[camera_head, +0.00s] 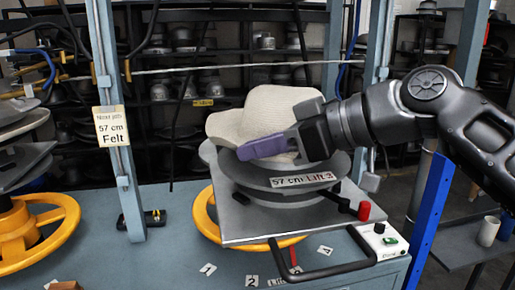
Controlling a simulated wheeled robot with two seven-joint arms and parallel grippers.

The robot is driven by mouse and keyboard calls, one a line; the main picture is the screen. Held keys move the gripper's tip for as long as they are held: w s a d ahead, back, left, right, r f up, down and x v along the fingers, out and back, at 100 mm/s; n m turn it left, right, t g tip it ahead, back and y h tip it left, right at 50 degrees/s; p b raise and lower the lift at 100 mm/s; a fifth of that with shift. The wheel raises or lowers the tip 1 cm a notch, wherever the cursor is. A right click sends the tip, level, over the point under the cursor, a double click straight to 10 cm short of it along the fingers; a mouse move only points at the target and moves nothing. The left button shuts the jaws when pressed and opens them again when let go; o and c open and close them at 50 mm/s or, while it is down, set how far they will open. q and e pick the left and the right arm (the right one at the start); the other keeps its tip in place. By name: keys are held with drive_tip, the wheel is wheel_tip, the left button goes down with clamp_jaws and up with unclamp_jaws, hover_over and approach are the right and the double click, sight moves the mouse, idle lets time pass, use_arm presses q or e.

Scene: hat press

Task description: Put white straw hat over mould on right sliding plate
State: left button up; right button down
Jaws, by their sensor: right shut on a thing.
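The white straw hat (275,108) is in the middle of the view, tilted, over the round grey mould base (325,172) on the right sliding plate (262,222). My right gripper (262,148) comes in from the right. Its purple fingers are shut on the hat's near side. The mould's top is hidden behind the hat and the fingers, so I cannot tell whether the hat touches it. A label reading "57 cm Lift 3" is on the base's front. My left gripper is not in view.
A black handle (325,270) sticks out in front of the plate. A control box (380,240) is at right. Blue-grey posts (112,120) stand either side of the press. Yellow handwheels (45,232) show at left and under the plate. Shelves of hat moulds are behind.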

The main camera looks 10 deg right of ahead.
drive_tip(key=shift+f+b, duration=0.25)
drive_tip(key=shift+b, duration=0.15)
idle(0.4)
drive_tip(key=c, duration=1.5)
unclamp_jaws()
drive_tip(key=shift+o, duration=0.2)
drive_tip(key=v, duration=0.8)
